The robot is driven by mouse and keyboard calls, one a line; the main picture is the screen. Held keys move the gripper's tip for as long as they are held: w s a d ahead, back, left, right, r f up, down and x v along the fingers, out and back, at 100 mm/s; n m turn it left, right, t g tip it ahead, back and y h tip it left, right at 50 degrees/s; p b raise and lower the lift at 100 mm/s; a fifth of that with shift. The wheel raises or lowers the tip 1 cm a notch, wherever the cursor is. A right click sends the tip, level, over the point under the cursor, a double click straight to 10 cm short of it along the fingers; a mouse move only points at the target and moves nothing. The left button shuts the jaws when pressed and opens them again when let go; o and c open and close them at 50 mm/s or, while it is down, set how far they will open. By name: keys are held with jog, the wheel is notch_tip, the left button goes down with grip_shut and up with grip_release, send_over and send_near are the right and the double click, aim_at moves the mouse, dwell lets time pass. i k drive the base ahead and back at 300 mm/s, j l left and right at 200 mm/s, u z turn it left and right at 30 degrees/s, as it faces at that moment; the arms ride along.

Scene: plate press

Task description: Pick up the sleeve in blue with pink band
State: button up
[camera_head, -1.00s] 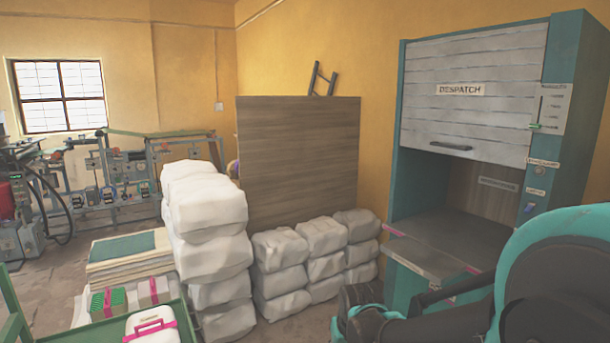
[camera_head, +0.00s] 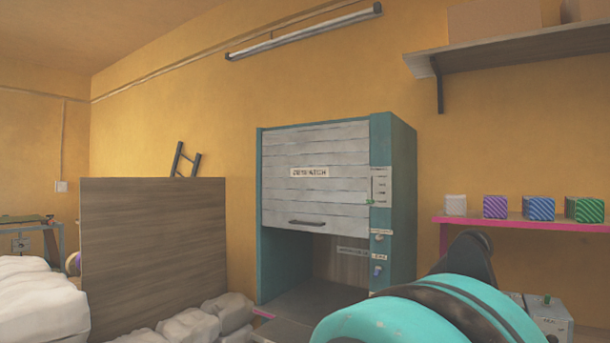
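I cannot make out a blue sleeve with a pink band in this view. On a pink-edged shelf (camera_head: 465,219) at the right stand small patterned boxes: a pale one (camera_head: 456,205), a purple one (camera_head: 495,207), a blue striped one (camera_head: 538,208) and a green one (camera_head: 584,210). No pink band shows on the blue one. My teal and black arm fills the lower right, in front of part of the shelf. My gripper is not in view.
A teal despatch cabinet (camera_head: 396,170) stands in the middle, its slatted shutter (camera_head: 315,190) partly raised over an open bay. A wooden panel (camera_head: 152,255) and white bundles (camera_head: 40,305) stand at the left. A grey box (camera_head: 548,318) is low at the right.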

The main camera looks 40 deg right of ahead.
aim_at(541, 208)
jog(key=i+l, duration=0.45)
jog(key=i+l+z, duration=0.15)
jog(key=z, duration=2.6)
